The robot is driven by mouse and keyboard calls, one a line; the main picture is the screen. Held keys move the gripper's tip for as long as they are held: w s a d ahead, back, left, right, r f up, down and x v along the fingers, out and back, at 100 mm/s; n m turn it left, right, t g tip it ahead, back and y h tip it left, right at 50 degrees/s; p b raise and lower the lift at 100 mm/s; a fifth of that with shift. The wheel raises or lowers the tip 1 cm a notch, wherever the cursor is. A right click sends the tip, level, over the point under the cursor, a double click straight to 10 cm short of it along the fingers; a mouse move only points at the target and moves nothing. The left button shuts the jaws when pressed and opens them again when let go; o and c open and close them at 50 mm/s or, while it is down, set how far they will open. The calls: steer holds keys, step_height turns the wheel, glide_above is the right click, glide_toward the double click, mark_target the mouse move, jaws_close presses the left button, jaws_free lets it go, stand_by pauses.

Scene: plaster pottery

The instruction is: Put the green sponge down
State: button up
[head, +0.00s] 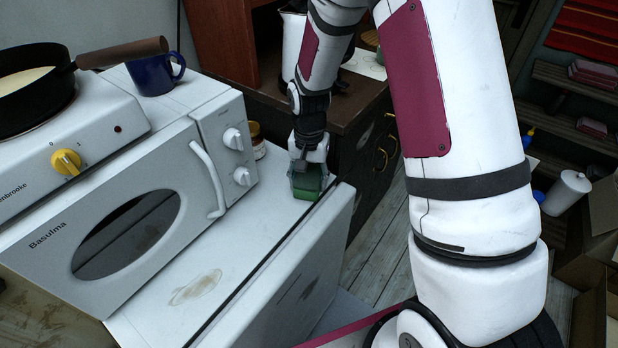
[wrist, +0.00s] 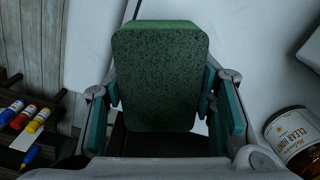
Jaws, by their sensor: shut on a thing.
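The green sponge (head: 307,194) is in my gripper (head: 308,180) at the far right end of the white top beside the microwave. In the wrist view the sponge (wrist: 160,78) is a dark green, speckled block held between the two teal-padded fingers (wrist: 165,105). The white surface (wrist: 245,35) lies behind it. I cannot tell whether the sponge touches the surface.
A jar labelled "clear" (wrist: 292,140) stands close beside the gripper; it also shows in the head view (head: 257,142). The white microwave (head: 135,215) is to the left, with a hotplate, a black pan (head: 32,85) and a blue mug (head: 153,75) above. The white top's front (head: 255,235) is clear except for a stain.

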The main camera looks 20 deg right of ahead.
steer(key=shift+f, duration=0.1)
steer(key=o, duration=1.2)
step_height(320, 180, up, 12)
step_height(320, 180, up, 7)
steer(key=n+t, duration=0.1)
glide_above(309, 175)
steer(key=s, duration=0.4)
steer(key=s+r+n+t, duration=0.1)
steer(key=s+r+n, duration=0.2)
steer(key=s, duration=0.7)
steer(key=s+r+n+t, duration=0.2)
steer(key=s+r, duration=0.4)
steer(key=s, duration=0.4)
steer(key=shift+s+d+r+n, duration=0.15)
steer(key=shift+s+r+n, duration=0.25)
